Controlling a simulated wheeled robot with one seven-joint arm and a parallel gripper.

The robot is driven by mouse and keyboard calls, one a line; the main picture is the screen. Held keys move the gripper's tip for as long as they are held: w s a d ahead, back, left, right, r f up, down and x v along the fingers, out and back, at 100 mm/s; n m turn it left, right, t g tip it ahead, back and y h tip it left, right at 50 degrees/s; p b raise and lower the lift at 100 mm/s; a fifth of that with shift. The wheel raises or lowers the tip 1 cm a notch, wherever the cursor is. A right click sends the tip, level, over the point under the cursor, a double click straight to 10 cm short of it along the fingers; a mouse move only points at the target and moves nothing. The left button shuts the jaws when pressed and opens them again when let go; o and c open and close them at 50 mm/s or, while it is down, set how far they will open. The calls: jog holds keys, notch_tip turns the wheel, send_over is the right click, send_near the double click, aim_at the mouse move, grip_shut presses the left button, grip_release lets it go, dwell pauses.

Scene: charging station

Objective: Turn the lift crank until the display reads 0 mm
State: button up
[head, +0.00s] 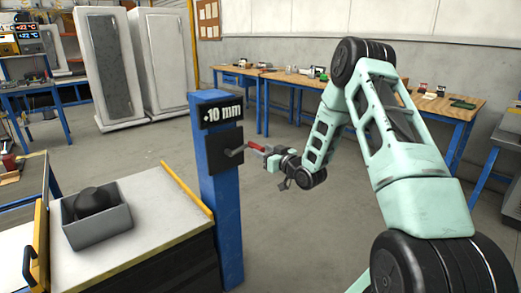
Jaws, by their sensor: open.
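The display (222,113) near the top of the blue post reads +10 mm. Below it, the lift crank (235,152) sticks out to the right from a dark plate (221,148) on the post, with a red handle (256,147) at its outer end. My gripper (266,153) is at the right end of the red handle, with its jaws open. It is small in the head view, and I cannot tell whether the jaws touch the handle or are around it.
A light-topped bench (150,236) with a grey bin (98,232) holding a dark round object stands at the lower left of the blue post (224,215). Workbenches (300,77) line the back wall. The floor right of the post is clear.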

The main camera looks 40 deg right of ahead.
jog(key=shift+w, duration=1.2)
grip_shut()
jog(key=shift+f, duration=0.15)
jog(key=f+m+b, duration=0.1)
jog(key=f+m, duration=0.1)
jog(key=f+m+b, duration=0.1)
jog(key=m, duration=0.1)
jog(key=a+f+m+b, duration=0.1)
jog(key=f+m, duration=0.1)
jog(key=m, duration=0.1)
jog(key=shift+s+f, duration=0.1)
jog(key=shift+f, duration=0.25)
jog(key=shift+f, duration=0.1)
